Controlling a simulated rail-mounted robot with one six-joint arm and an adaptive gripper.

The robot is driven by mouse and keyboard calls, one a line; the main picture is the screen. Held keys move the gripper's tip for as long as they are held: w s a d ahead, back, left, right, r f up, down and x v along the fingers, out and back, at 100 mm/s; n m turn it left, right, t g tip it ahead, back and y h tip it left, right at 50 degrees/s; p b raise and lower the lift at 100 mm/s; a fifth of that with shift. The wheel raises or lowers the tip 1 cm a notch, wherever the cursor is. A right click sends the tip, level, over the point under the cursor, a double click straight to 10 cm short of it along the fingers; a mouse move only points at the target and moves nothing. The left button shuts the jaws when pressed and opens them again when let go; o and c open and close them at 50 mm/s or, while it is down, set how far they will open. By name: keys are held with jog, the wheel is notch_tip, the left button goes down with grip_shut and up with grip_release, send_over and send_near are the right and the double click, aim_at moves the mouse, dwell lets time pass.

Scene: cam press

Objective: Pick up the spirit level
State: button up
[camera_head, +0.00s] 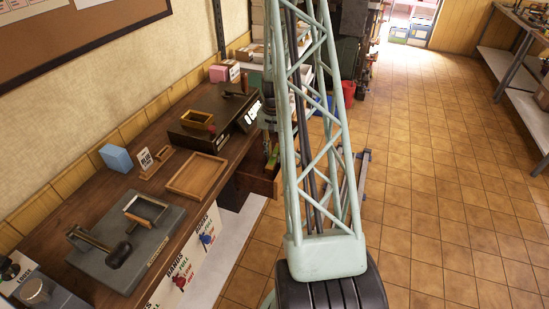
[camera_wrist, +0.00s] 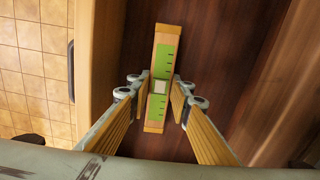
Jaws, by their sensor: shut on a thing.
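I cannot tell whether the level touches the drawer floor. In the head view a bit of green (camera_head: 272,160) shows in the open drawer (camera_head: 258,182), and my arm's lattice hides much of that area.
The workbench (camera_head: 185,160) above the drawer carries an empty wooden tray (camera_head: 198,176), a dark box (camera_head: 215,125) and a grey press plate (camera_head: 125,255). The tiled floor (camera_head: 430,200) to the right is clear.

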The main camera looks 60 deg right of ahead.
jog(key=shift+r, duration=0.15)
notch_tip(320, 180, up, 10)
jog(key=p, duration=0.1)
dwell(0.6)
dwell(0.6)
